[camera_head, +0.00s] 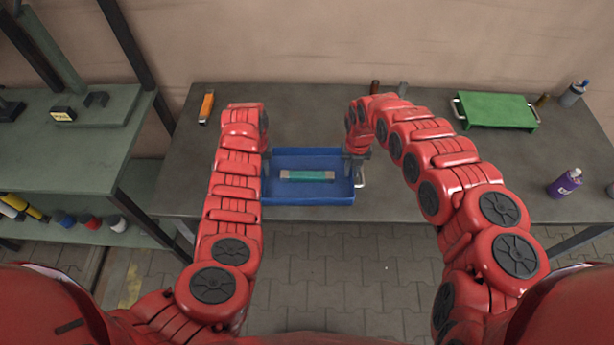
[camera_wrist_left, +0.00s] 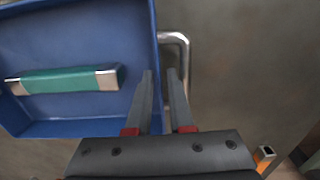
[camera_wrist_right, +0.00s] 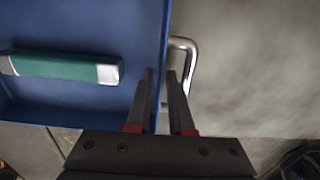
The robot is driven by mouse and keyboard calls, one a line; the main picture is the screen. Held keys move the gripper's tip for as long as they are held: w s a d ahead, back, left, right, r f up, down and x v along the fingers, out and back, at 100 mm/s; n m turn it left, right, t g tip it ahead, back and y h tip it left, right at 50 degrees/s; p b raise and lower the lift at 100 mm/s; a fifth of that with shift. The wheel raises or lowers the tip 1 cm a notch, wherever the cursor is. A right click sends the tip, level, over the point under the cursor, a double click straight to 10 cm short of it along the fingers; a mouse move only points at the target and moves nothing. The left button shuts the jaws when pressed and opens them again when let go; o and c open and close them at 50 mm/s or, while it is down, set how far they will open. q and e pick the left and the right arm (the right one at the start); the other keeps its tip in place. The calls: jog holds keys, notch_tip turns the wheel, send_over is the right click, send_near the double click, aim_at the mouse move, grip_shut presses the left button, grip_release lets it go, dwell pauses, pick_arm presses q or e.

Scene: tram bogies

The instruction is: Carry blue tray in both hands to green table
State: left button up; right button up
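The blue tray (camera_head: 308,199) sits on the dark grey table at its front edge, with a green-and-silver block (camera_head: 307,176) lying inside. My left gripper (camera_wrist_left: 160,72) is at one end of the tray, by its metal handle (camera_wrist_left: 184,45). Its fingers are apart, one on each side of the tray's end wall. My right gripper (camera_wrist_right: 160,72) is at the opposite end, by the other handle (camera_wrist_right: 190,55), also with fingers apart around the wall line. Whether any finger touches the tray is not clear. A greenish bench (camera_head: 120,155) stands at the far left.
A green tray with handles (camera_head: 495,109) lies on the dark grey table (camera_head: 420,205) at the right. A purple bottle (camera_head: 565,183) and a grey bottle (camera_head: 572,94) stand near it. An orange item (camera_head: 206,106) lies at the back left. A gap separates the table from the bench.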

pick_arm(q)
jog(key=shift+s+f, duration=0.1)
jog(key=shift+f, duration=0.35)
pick_arm(e)
jog(key=shift+f, duration=0.5)
pick_arm(q)
jog(key=shift+c, duration=0.3)
pick_arm(e)
jog(key=shift+c, duration=0.3)
pick_arm(q)
grip_shut()
pick_arm(e)
grip_shut()
